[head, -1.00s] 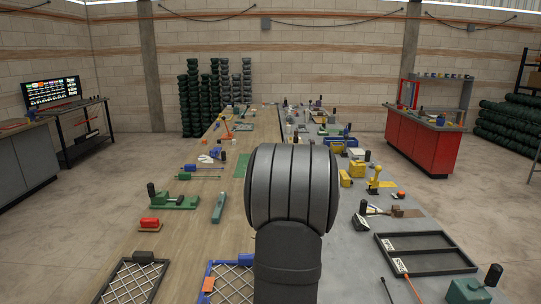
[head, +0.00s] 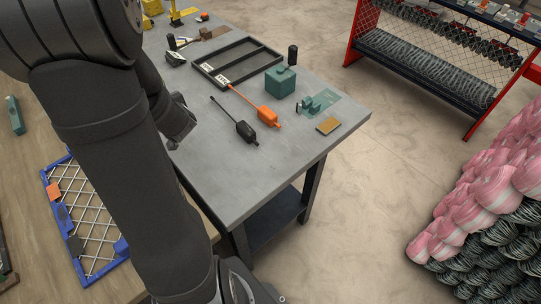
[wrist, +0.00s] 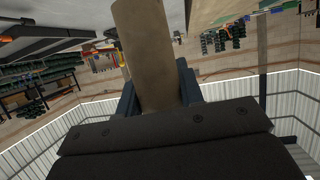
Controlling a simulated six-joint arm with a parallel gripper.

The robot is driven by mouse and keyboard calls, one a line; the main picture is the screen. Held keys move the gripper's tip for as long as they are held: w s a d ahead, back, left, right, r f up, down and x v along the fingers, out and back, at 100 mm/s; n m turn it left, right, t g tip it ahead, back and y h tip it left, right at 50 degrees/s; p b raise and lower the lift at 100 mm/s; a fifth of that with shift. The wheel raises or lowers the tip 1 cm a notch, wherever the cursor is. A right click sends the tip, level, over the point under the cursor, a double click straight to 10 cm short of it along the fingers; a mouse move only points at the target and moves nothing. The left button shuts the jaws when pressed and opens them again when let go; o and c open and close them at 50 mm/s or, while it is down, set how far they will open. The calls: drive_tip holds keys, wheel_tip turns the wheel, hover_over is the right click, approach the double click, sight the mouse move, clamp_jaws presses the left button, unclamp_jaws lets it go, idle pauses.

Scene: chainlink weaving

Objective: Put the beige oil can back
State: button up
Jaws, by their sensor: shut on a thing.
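The beige oil can (wrist: 145,50) shows in the wrist view as a plain beige, rounded body rising from between the fingers. Its far end is cut off by the top edge of the picture. My gripper (wrist: 158,92) is shut on it, with a dark blue finger on each side. In the head view my dark arm fills the left side. I cannot make out the can or the fingertips there; the arm hides part of the bench.
The grey bench (head: 215,185) holds an orange tool (head: 267,116), a black tool (head: 246,131), a teal block (head: 280,82), an ochre pad (head: 328,125) and a black divided frame (head: 212,84). A blue-framed mesh (head: 100,215) lies left. A red rack (head: 352,32) and pink rolls (head: 480,205) stand right.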

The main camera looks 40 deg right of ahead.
drive_tip(key=s+d+r+m+g+h, duration=0.3)
drive_tip(key=s+d+m+h, duration=0.4)
drive_tip(key=s+d, duration=1.1)
drive_tip(key=s+d+r+m+g+h, duration=0.1)
drive_tip(key=s+d+m+g+h, duration=0.15)
drive_tip(key=s, duration=0.95)
drive_tip(key=s+d+m+g+h, duration=0.15)
drive_tip(key=s+m+g, duration=0.25)
drive_tip(key=s, duration=0.8)
drive_tip(key=shift+w+a+f, duration=0.1)
drive_tip(key=shift+w+f, duration=1.65)
drive_tip(key=shift+w, duration=0.25)
drive_tip(key=shift+w+d+f, duration=0.1)
drive_tip(key=shift+w+f, duration=1.7)
drive_tip(key=shift+w, duration=0.15)
drive_tip(key=shift+w+a+f, duration=0.1)
drive_tip(key=shift+w+f, duration=1.65)
drive_tip(key=shift+w, duration=0.25)
drive_tip(key=o, duration=1.1)
drive_tip(key=shift+f, duration=0.15)
